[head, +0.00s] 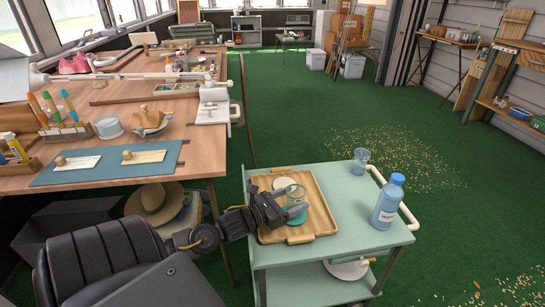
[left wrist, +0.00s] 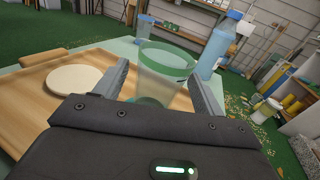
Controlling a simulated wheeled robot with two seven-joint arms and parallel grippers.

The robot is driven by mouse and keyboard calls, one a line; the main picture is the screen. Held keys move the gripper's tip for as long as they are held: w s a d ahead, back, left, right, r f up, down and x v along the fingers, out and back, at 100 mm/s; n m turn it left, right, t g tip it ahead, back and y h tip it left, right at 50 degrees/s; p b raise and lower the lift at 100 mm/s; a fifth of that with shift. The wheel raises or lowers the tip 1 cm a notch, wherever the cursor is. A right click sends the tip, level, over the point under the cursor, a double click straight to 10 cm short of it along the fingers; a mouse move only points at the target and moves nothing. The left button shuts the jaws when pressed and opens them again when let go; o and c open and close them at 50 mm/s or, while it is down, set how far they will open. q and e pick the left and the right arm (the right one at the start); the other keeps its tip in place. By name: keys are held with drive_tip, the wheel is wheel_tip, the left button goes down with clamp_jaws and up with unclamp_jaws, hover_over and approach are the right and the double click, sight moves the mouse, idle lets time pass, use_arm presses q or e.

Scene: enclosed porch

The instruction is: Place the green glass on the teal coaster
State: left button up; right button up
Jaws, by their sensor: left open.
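The green glass (left wrist: 165,72) is a clear tumbler with a green rim, between the two open fingers of my left gripper (left wrist: 160,85) in the left wrist view. In the head view the glass (head: 296,194) stands upright over the wooden tray, with my left gripper (head: 286,209) reaching it from the left. The teal coaster (head: 298,219) shows on the tray at the glass's base, partly hidden by the gripper. I cannot tell exactly how the base sits on it. My right gripper is not in view.
The tray (head: 270,239) lies on a pale green cart (head: 335,222). A cream round coaster (left wrist: 75,79) lies on the tray. A blue bottle (head: 387,203) and a clear blue glass (head: 360,161) stand right of the tray. A cluttered wooden desk (head: 195,150) is at left.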

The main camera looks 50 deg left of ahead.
use_arm(q)
drive_tip(key=v, duration=0.9)
drive_tip(key=shift+p, duration=0.35)
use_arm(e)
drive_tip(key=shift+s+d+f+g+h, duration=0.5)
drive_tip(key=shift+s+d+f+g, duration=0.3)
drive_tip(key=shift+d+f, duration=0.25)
use_arm(q)
drive_tip(key=shift+w, duration=0.1)
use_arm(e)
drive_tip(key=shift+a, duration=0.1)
